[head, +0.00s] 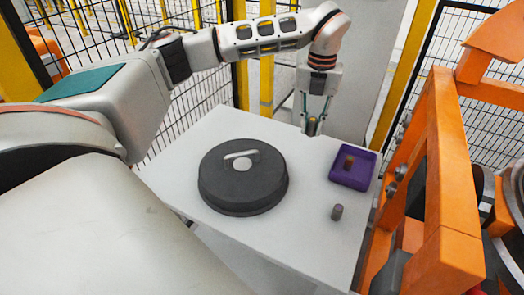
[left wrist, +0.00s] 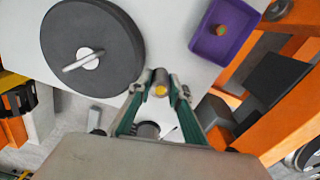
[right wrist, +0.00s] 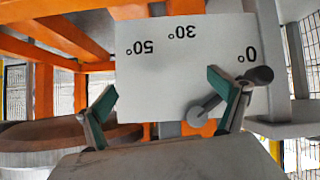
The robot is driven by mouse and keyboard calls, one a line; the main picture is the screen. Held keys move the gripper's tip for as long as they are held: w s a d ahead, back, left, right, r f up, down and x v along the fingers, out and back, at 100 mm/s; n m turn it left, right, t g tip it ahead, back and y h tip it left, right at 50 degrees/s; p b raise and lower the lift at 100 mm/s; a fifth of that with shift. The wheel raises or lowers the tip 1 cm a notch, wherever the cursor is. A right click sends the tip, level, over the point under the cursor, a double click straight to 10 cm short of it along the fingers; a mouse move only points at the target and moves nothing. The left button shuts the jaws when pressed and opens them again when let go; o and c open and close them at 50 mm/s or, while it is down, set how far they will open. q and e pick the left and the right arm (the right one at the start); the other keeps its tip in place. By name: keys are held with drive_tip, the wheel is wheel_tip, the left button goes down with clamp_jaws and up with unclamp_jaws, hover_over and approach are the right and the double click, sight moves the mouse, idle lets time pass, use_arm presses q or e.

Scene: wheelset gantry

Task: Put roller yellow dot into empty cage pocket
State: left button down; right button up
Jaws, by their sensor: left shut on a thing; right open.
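The left wrist view shows the roller (left wrist: 160,90) end-on, with a yellow dot, between the fingertips (left wrist: 160,93). A purple tray (head: 338,181) stands at the table's right side, with one brownish roller (head: 349,162) upright in it; the tray also shows in the left wrist view (left wrist: 195,42). A grey roller (head: 337,212) stands on the table in front of the tray. My right gripper (right wrist: 162,85) is open. I cannot make out the cage or its empty pocket.
A black round lidded thing (head: 242,190) with a silver handle takes up the table's middle. An orange frame (head: 440,190) stands close on the right. In the right wrist view, a white panel (right wrist: 160,50) marked 0°, 30° and 50° has a dark-knobbed lever (right wrist: 260,75) before it.

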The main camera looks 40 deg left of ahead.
sight(291, 163)
use_arm(q)
drive_tip(key=w+a+n, duration=0.1)
drive_tip(key=a+n, duration=0.5)
drive_tip(key=n, duration=1.6)
wheel_tip(291, 163, down, 19)
drive_tip(key=shift+w+f+p, duration=0.1)
drive_tip(key=shift+p, duration=0.45)
drive_tip(key=shift+f, duration=0.1)
drive_tip(key=c, duration=2.1)
unclamp_jaws()
drive_tip(key=shift+a+f, duration=0.1)
drive_tip(key=shift+c, duration=0.2)
drive_tip(key=shift+o, duration=1.3)
